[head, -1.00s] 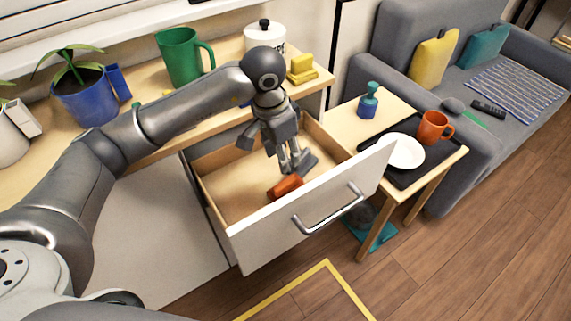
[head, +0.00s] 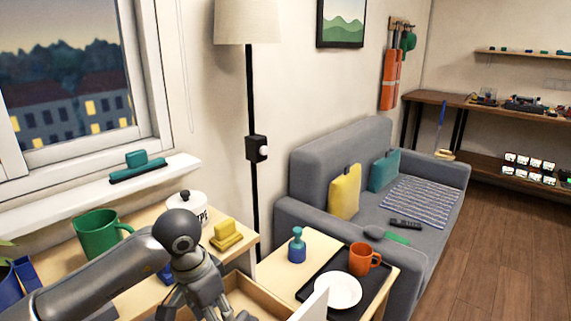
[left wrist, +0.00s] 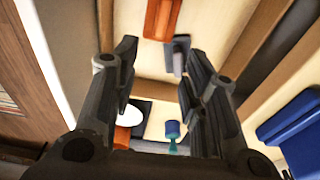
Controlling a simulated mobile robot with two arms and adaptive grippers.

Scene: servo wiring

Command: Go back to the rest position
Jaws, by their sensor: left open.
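My left gripper (head: 200,312) hangs over the open drawer (head: 262,298) at the bottom of the head view, its fingertips cut off by the frame edge. In the left wrist view the left gripper (left wrist: 160,62) has its fingers spread, with nothing held between them. An orange-red object (left wrist: 163,18) and a grey object (left wrist: 177,52) lie in the drawer beyond the fingers, apart from them as far as I can tell. My right gripper is not in view.
Right of the drawer, a side table holds a blue bottle (head: 297,246), black tray (head: 375,287), white plate (head: 338,292) and orange mug (head: 364,260). A grey sofa (head: 345,145) stands behind.

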